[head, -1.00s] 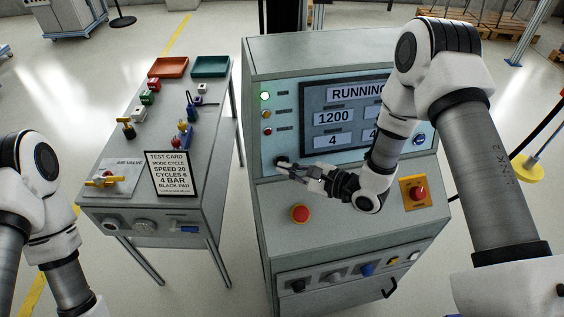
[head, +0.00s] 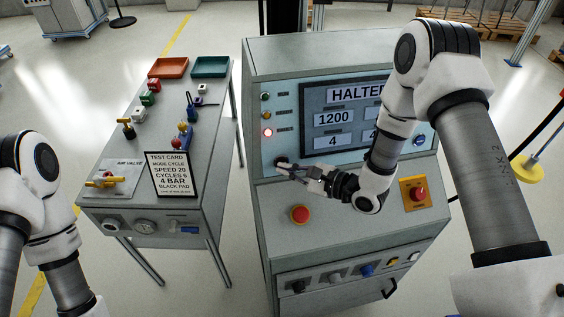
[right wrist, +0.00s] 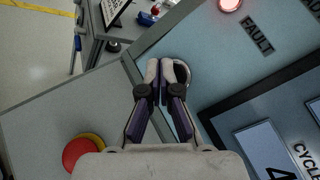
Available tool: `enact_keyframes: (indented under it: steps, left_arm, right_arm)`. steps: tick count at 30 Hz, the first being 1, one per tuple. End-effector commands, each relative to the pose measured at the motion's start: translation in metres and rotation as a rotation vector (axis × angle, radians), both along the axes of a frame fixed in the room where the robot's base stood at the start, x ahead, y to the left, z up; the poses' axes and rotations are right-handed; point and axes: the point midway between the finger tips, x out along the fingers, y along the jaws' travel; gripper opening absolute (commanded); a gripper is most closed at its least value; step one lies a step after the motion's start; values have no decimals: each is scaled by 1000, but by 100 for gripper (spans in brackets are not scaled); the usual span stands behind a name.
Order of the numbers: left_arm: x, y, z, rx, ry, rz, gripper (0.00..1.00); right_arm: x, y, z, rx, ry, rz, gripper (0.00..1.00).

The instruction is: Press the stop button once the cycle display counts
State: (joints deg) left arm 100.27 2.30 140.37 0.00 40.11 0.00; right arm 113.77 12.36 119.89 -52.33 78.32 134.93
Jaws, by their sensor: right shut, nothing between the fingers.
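The cycle display (head: 345,118) on the console's upright panel reads "HALTE", with the last letters hidden behind my right arm. Below it show 1200 and 4; the fields to the right are mostly covered. My right gripper (head: 284,169) is shut and empty, its tips at a round button (head: 280,160) low on the panel's left side. In the right wrist view the closed fingertips (right wrist: 166,72) overlap the button's round rim (right wrist: 184,73), and its centre is hidden. The red lamp (head: 267,132), marked FAULT in the right wrist view (right wrist: 229,5), is lit. My left gripper is out of view.
A red mushroom button (head: 300,214) sits on the console's ledge below my right gripper. A red button on a yellow plate (head: 415,194) is further right. A side table (head: 125,205) on the left holds a test card (head: 171,174), a yellow valve handle (head: 104,180) and trays.

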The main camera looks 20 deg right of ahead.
Motion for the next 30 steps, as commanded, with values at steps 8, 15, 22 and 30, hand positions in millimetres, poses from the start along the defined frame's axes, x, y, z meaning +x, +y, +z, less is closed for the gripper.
enact_keyframes:
  steps: [8, 15, 22, 30]
  left_arm:
    - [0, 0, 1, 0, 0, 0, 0]
    - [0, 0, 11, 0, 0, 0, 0]
    - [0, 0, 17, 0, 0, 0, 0]
    - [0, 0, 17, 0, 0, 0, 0]
  right_arm:
    - [-2, 0, 1, 0, 0, 0, 0]
    - [-27, 2, 8, 0, 3, 1, 0]
    - [-53, 4, 14, 1, 2, 0, 0]
    - [-59, 4, 15, -1, -1, 0, 0]
